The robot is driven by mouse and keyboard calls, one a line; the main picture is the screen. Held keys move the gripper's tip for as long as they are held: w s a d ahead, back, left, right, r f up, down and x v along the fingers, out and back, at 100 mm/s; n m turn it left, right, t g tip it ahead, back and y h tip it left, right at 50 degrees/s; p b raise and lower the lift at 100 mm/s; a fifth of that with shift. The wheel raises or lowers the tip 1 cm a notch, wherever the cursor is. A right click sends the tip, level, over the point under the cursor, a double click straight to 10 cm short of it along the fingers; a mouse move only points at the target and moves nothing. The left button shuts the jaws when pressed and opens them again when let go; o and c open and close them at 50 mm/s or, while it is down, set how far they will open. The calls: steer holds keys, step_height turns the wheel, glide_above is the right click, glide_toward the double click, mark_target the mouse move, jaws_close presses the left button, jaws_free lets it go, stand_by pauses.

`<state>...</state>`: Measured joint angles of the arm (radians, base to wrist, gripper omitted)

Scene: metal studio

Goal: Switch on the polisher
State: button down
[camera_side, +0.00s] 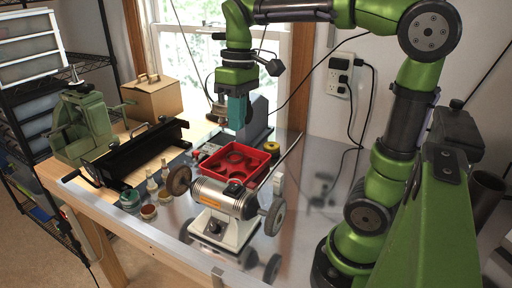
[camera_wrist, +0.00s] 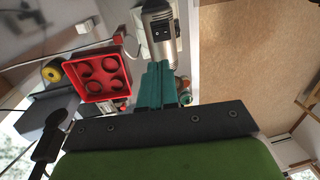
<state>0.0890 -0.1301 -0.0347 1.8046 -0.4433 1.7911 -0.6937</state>
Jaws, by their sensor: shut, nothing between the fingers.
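The polisher (camera_side: 228,205) is a bench machine with a silver motor body, a white base and a wheel at each end. It stands near the front edge of the metal table. A dark knob (camera_side: 213,227) shows on the front of its base. In the wrist view the silver motor body (camera_wrist: 160,32) is at the top, partly hidden behind the fingers. My gripper (camera_side: 237,124) has teal fingers pointing down, shut and empty, above and behind the polisher and apart from it. The fingers also show in the wrist view (camera_wrist: 157,72).
A red tray (camera_side: 238,163) with round recesses lies behind the polisher, with a yellow roll (camera_side: 271,149) beside it. Small jars (camera_side: 130,201) stand left of the polisher.

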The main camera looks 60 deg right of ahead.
mark_target(232, 189)
steer(key=shift+a, duration=0.7)
steer(key=f, duration=0.4)
steer(key=a+f, duration=0.1)
steer(key=f, duration=0.8)
steer(key=shift+a+f, duration=0.35)
steer(key=shift+f, duration=0.05)
